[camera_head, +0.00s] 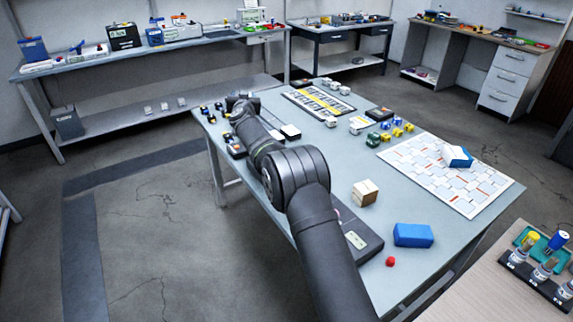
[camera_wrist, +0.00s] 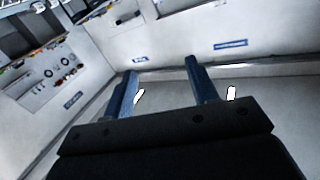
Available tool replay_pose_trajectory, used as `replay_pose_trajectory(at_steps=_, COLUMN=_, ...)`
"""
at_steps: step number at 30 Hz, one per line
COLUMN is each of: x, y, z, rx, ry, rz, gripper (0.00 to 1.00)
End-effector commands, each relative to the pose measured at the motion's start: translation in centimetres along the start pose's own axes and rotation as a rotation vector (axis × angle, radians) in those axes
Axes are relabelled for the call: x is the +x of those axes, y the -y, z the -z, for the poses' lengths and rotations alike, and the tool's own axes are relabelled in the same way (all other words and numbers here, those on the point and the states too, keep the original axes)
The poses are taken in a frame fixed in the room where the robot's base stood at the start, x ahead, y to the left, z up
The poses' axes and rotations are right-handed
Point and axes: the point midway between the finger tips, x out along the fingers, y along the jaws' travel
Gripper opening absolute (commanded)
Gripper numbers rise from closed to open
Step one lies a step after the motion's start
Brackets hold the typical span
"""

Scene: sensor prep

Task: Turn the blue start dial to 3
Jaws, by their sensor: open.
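I cannot pick out the blue start dial for sure in either view. Several small dark pieces with blue parts (camera_head: 205,110) stand at the far left end of the grey table (camera_head: 330,165) in the head view; they are too small to read. My arm reaches from the bottom of the picture to that end, and its dark end covers part of the table there. In the wrist view, my gripper (camera_wrist: 160,70) has its two blue fingers apart with nothing between them. It faces walls and room background, with no dial in front of it.
A blue block (camera_head: 413,235), a small red piece (camera_head: 390,261), a wood-and-white box (camera_head: 364,192) and a patterned white sheet (camera_head: 430,165) lie on the table's right part. A black-and-yellow panel (camera_head: 318,104) lies at the back. Other benches line the walls.

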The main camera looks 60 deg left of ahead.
Motion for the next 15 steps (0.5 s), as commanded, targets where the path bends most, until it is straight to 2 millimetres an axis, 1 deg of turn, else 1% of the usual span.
replay_pose_trajectory(at_steps=2, x=-0.1, y=-0.4, z=0.4, rx=-0.047, ry=0.061, rz=0.094, gripper=0.53)
replay_pose_trajectory(at_steps=5, x=-0.9, y=-1.1, z=-0.1, rx=-0.109, ry=0.167, rz=0.201, gripper=0.53)
replay_pose_trajectory(at_steps=8, x=-2.2, y=-2.4, z=-1.1, rx=-0.171, ry=0.297, rz=0.284, gripper=0.53)
replay_pose_trajectory(at_steps=11, x=-4.1, y=-4.5, z=-2.3, rx=-0.229, ry=0.45, rz=0.341, gripper=0.53)
replay_pose_trajectory(at_steps=14, x=-6.6, y=-7.4, z=-3.7, rx=-0.282, ry=0.621, rz=0.37, gripper=0.53)
replay_pose_trajectory(at_steps=15, x=-7.7, y=-8.7, z=-4.2, rx=-0.3, ry=0.691, rz=0.372, gripper=0.53)
